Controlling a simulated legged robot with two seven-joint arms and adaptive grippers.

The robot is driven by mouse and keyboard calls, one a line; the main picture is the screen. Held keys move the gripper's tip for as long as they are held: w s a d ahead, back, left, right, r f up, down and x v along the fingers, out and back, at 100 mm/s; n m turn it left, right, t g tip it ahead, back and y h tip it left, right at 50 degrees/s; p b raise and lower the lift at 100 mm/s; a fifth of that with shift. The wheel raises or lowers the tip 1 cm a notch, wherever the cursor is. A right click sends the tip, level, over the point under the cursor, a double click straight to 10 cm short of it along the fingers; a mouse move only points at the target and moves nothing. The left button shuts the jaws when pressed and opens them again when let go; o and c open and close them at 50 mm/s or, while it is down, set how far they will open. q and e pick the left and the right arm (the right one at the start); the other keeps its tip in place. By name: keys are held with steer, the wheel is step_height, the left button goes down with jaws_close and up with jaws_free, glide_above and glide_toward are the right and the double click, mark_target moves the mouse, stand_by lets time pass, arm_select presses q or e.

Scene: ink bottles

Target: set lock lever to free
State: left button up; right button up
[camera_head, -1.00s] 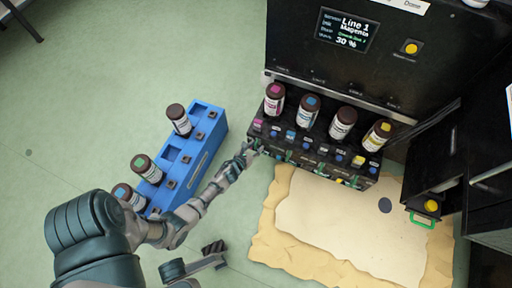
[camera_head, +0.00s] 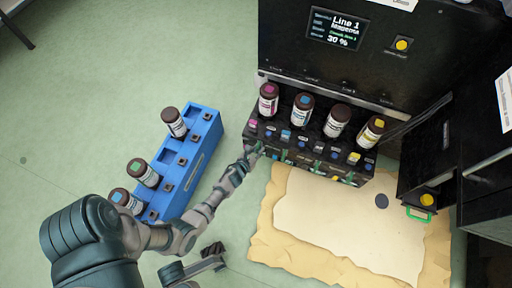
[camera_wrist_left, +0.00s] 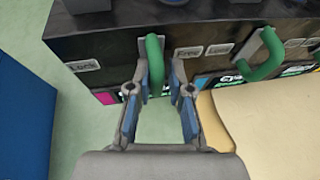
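The ink station (camera_head: 325,155) has a row of green lock levers low on its front face. In the left wrist view one green lever (camera_wrist_left: 154,62) hangs roughly straight down, between a Lock label (camera_wrist_left: 84,65) on its left and a Free label (camera_wrist_left: 188,52) on its right. My left gripper (camera_wrist_left: 160,82) is open, with its blue-padded fingers on either side of this lever. Contact with the lever cannot be told. In the head view the left gripper (camera_head: 250,153) is at the station's left front corner.
A second green lever (camera_wrist_left: 265,55) is close on the right. Several bottles stand on the station, including a magenta-labelled one (camera_head: 268,100). A cream mat (camera_head: 340,220) lies in front of the station.

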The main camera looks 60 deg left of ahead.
arm_select(q)
steer(key=shift+o, duration=1)
steer(key=shift+d+f, duration=0.15)
steer(key=shift+f, duration=0.15)
steer(key=v, duration=1.1)
steer(key=shift+s+r, duration=0.15)
steer(key=shift+s, duration=0.2)
steer(key=shift+d, duration=0.1)
